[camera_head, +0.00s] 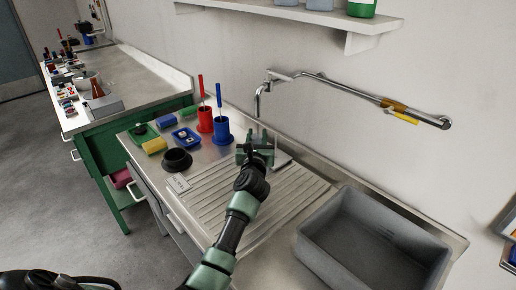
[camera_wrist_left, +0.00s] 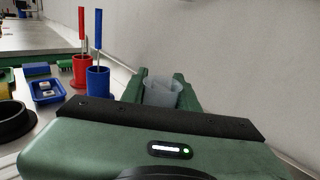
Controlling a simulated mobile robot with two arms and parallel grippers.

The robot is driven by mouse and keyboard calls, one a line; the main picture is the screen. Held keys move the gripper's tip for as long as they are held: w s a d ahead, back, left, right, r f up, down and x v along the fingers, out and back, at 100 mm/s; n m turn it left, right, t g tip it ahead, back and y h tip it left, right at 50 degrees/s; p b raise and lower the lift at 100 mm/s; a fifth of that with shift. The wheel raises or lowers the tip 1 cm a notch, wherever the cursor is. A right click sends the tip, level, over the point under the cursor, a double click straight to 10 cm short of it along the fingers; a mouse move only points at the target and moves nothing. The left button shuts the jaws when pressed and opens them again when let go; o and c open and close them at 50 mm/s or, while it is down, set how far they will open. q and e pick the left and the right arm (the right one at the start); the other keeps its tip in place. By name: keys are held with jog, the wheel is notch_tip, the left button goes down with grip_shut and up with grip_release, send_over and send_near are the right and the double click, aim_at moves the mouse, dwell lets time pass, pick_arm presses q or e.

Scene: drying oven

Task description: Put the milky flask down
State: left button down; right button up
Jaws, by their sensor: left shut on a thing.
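My left gripper (camera_head: 257,139) is over the ribbed draining board, near the wall and to the right of the blue pot. In the left wrist view the left gripper (camera_wrist_left: 165,92) has its green fingers on both sides of the milky flask (camera_wrist_left: 160,93), a translucent pale grey vessel, and is shut on it. Only the upper part of the flask shows there; the gripper body hides its base. I cannot tell whether it touches the surface. In the head view the gripper hides the flask. My right gripper is not in view.
The draining board (camera_head: 207,201) has bare room in front. Left of the gripper stand a blue pot (camera_head: 222,131) and a red pot (camera_head: 205,121) with brushes, a blue tray (camera_head: 186,139) and a black ring (camera_head: 177,161). A grey sink basin (camera_head: 335,249) lies right; a tap (camera_head: 262,95) is behind.

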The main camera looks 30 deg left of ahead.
pick_arm(q)
notch_tip(320, 180, down, 4)
jog(key=shift+d+r+b, duration=0.1)
jog(key=shift+r+b, duration=0.05)
jog(key=shift+b, duration=0.45)
jog(key=shift+w+f, duration=0.2)
jog(key=shift+f, duration=0.2)
jog(key=shift+f, duration=0.15)
jog(key=c, duration=1.1)
grip_release()
jog(key=shift+o, duration=0.2)
